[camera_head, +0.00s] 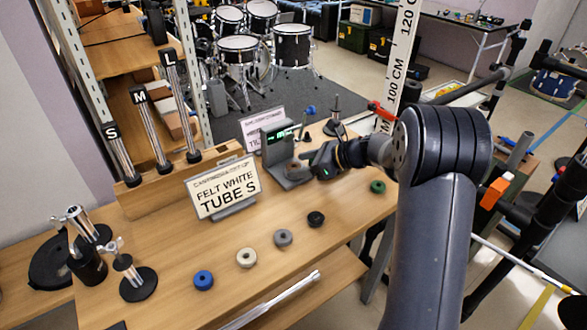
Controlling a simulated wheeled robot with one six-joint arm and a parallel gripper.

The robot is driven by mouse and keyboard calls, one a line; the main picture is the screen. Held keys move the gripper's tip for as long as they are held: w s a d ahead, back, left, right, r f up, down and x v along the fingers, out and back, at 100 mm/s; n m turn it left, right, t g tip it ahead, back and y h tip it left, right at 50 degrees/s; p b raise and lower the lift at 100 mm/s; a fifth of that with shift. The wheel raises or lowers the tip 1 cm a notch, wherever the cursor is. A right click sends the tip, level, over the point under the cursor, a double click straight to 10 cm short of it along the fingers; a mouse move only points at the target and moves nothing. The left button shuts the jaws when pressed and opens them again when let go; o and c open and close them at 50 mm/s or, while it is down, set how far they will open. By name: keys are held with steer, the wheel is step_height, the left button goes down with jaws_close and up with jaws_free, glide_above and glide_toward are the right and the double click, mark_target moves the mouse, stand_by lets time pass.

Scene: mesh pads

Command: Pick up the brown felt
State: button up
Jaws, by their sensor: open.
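The brown felt (293,167) appears as a small brown ring on the grey device with a green display (283,150), toward the back of the wooden table. My gripper (309,162) is just to the right of it, pointing left at it. The jaws are open but small in the picture, and I cannot tell whether they touch the felt. Other felt rings lie in a slanting row: blue (203,280), off-white (246,258), grey (283,238) and black (316,219). A green ring (378,186) lies near the right edge.
A sign reading "FELT WHITE TUBE S" (224,189) stands left of the device. Metal tubes marked S, M and L (152,130) stand in a wooden block behind. Cymbal stands (130,278) stand at the front left.

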steer(key=shift+w+a+f, duration=0.2)
steer(key=shift+a+f, duration=0.1)
steer(key=shift+a, duration=0.2)
steer(key=shift+c, duration=0.3)
steer(key=c, duration=1.1)
steer(key=shift+d, duration=0.1)
